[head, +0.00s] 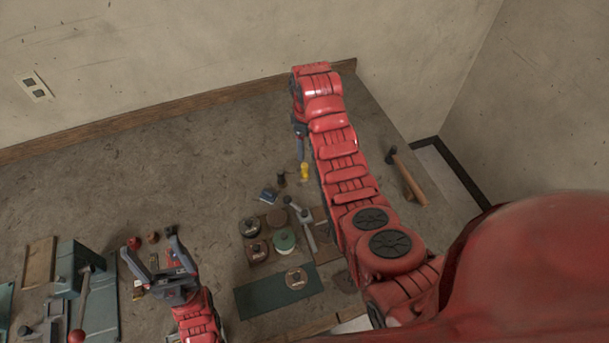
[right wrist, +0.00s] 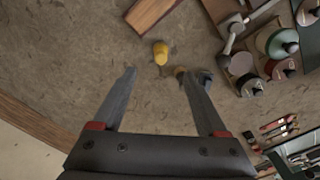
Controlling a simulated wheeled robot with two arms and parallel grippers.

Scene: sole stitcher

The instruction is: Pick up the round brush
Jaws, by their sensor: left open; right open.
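No piece is plainly recognisable as the round brush. A small upright yellow piece (head: 304,172) stands on the worktop below my right gripper in the head view; in the right wrist view it (right wrist: 160,53) appears between and just beyond the fingertips. A small dark cylinder (head: 281,179) stands beside it, and its brownish top (right wrist: 180,72) is partly behind a finger in the wrist view. I cannot tell which is the brush. My right gripper (right wrist: 159,74) is open and empty above the worktop. My left gripper (head: 150,246) is open and empty at the lower left.
A blue piece (head: 268,195) lies near the dark cylinder. Several spools (head: 284,241) and a grey-headed tool (head: 306,230) lie closer to me, by a green mat (head: 255,297). A hammer (head: 408,180) lies right of my right arm. The worktop's back is clear.

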